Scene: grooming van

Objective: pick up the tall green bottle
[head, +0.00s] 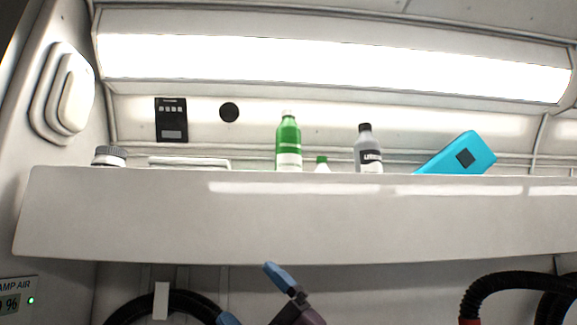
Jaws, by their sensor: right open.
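The tall green bottle (288,140) stands upright on the high shelf (290,215). It has a white cap and a white label band, and its base is hidden behind the shelf's front wall. My right gripper (253,297) is at the bottom of the head view, below the shelf's lower edge. Its two blue fingertips are spread apart, with nothing seen between them. It is well below the bottle and not touching it. My left gripper is not in view.
A small bottle with a green cap (321,164) stands just right of the green bottle. A grey bottle with a black cap (366,150), a tilted blue box (459,154) and a grey-lidded jar (110,156) share the shelf. Black hoses (500,284) hang below.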

